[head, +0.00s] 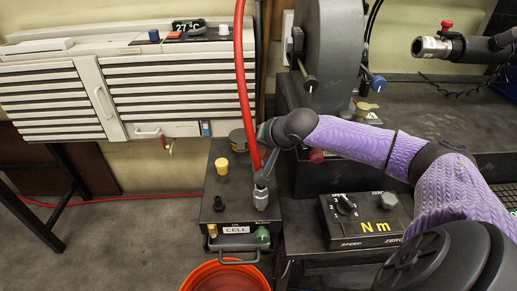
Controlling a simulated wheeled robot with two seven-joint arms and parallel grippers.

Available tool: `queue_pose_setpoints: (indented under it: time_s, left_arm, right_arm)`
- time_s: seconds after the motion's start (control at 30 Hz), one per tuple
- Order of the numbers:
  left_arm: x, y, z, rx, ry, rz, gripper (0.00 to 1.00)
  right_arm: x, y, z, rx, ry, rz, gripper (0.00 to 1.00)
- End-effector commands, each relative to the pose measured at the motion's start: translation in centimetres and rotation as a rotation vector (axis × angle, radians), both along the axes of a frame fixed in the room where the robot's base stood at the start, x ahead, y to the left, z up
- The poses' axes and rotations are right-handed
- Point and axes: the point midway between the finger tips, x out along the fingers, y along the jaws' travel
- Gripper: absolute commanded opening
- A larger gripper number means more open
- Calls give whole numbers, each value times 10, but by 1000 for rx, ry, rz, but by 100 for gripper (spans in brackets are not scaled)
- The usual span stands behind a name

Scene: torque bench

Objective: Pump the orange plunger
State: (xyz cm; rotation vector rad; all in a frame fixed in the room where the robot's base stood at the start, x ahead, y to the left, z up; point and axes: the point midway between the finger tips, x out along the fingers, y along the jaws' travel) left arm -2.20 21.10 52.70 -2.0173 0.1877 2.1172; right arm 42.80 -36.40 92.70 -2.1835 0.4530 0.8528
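A small yellow-orange knob (221,167) stands upright on top of the black box labelled CELL (212,192); it is the closest match I see to the orange plunger. My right arm, in a purple sleeve, reaches in from the right. Its dark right gripper (264,158) is over the box's right side, to the right of the knob and apart from it. The gripper is beside or around the lower end of a red hose, just above a metal fitting (261,198). Its fingers are too small and overlapped to read. My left gripper is not in view.
The red hose (243,70) hangs down to the box. An orange bucket (225,278) stands in front of the box. A control panel marked N m (337,232) is to the right, under my arm. A grey machine (335,50) stands behind. The floor at left is open.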

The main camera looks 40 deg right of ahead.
Motion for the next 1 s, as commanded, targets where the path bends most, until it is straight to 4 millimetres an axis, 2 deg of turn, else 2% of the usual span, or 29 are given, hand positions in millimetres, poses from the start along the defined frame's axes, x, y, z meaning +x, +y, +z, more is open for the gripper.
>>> queue_pose_setpoints:
  time_s: [1.0]
  left_arm:
    - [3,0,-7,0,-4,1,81]
  right_arm:
    - [-3,1,-22,-6,21,5,0]
